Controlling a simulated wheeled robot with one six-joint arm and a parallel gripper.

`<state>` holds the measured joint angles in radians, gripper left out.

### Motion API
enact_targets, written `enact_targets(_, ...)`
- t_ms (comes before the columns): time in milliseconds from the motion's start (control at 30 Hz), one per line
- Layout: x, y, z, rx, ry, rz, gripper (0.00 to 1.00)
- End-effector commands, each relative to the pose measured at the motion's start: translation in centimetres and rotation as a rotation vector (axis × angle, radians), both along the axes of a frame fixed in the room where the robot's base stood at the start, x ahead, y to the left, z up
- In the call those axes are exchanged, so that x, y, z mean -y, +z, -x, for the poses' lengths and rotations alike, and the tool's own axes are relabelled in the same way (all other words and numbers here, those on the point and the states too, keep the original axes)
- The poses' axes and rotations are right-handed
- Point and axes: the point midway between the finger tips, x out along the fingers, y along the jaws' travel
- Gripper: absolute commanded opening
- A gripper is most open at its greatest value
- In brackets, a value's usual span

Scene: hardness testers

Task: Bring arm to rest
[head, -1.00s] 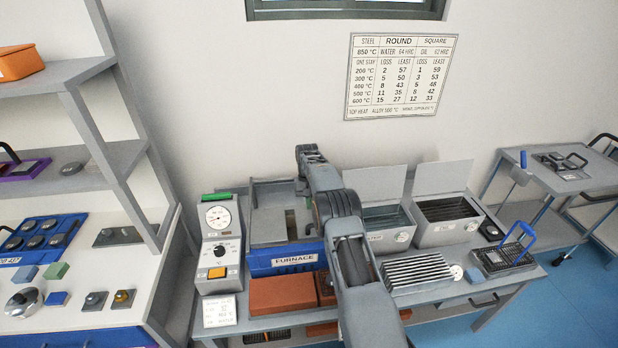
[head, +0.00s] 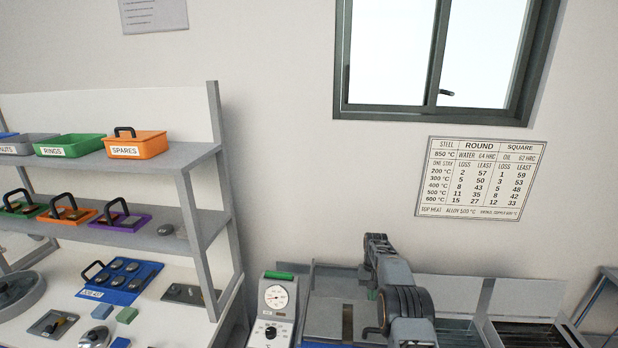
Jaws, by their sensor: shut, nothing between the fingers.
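My arm (head: 398,290) rises from the bottom edge of the head view, right of centre. Its links reach forward over the bench, beside the grey top of the furnace (head: 330,318). The far end of the visible arm is a dark joint near the wall side of the bench. I cannot make out my gripper's fingers; they are hidden behind the arm or out of view.
A control unit with a dial (head: 275,297) stands left of the furnace. Grey open-lidded tanks (head: 520,330) are at the right. A shelf rack (head: 200,160) with bins fills the left. A steel chart (head: 478,180) and a window (head: 440,60) are on the wall.

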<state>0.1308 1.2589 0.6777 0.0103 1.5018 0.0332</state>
Motion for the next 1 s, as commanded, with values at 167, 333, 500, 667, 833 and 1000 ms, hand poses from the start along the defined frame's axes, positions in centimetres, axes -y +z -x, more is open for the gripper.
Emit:
enact_targets(167,-0.9,3.0,2.8,0.048,0.017,0.007,0.0)
enact_targets(333,-2.3,8.0,7.1,0.13,0.039,0.017,0.0)
enact_targets(500,-3.7,12.5,12.7,0.223,0.062,0.028,0.0)
enact_targets(667,-5.0,15.6,18.8,0.317,0.083,0.036,0.0)
enact_targets(833,-6.1,17.4,25.4,0.422,0.105,0.043,0.0)
enact_targets(1000,-6.8,18.2,30.5,0.518,0.122,0.049,0.0)
